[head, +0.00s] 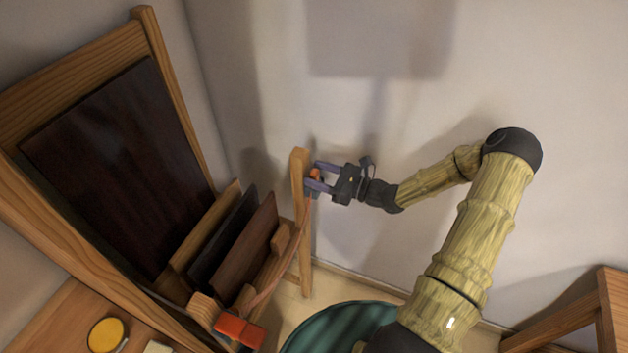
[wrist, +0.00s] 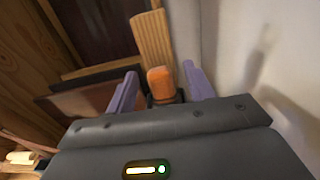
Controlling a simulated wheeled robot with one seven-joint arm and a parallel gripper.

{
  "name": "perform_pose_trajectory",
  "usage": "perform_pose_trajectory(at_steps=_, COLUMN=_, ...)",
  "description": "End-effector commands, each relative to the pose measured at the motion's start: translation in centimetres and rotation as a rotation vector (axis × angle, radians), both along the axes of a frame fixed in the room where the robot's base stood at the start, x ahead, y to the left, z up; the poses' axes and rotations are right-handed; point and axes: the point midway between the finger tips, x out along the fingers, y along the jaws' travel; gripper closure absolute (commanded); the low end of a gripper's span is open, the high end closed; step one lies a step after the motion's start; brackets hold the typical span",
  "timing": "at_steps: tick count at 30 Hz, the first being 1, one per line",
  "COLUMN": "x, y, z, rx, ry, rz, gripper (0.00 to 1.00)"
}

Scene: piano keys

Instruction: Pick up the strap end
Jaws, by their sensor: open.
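An orange strap end (head: 316,173) is by the top of a wooden post, and it shows as an orange block (wrist: 160,82) with a dark base in the wrist view. My gripper (head: 313,176) is open, with its purple fingers on either side of this orange end. In the wrist view the fingers (wrist: 158,78) flank it, left and right; I cannot tell whether they touch it. A thin reddish-brown strap (head: 292,255) seems to run down from the post towards a second orange piece (head: 238,329) at the lower front of the wooden frame.
The wooden post (head: 298,185) stands right by my fingertips. To the left is a wooden frame with a dark panel (head: 115,160) and several upright boards (head: 235,250). A round yellow item (head: 106,334) lies on the wooden surface. A teal round object (head: 330,325) is below. Pale wall lies behind.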

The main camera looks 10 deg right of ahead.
Motion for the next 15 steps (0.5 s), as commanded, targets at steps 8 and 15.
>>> perform_pose_trajectory(at_steps=8, x=-0.01, y=-0.03, z=-0.01, rx=0.0, ry=0.0, rz=0.0, gripper=0.47)
perform_pose_trajectory(at_steps=15, x=-0.02, y=-0.04, z=0.0, rx=0.0, ry=0.0, rz=0.0, gripper=0.57)
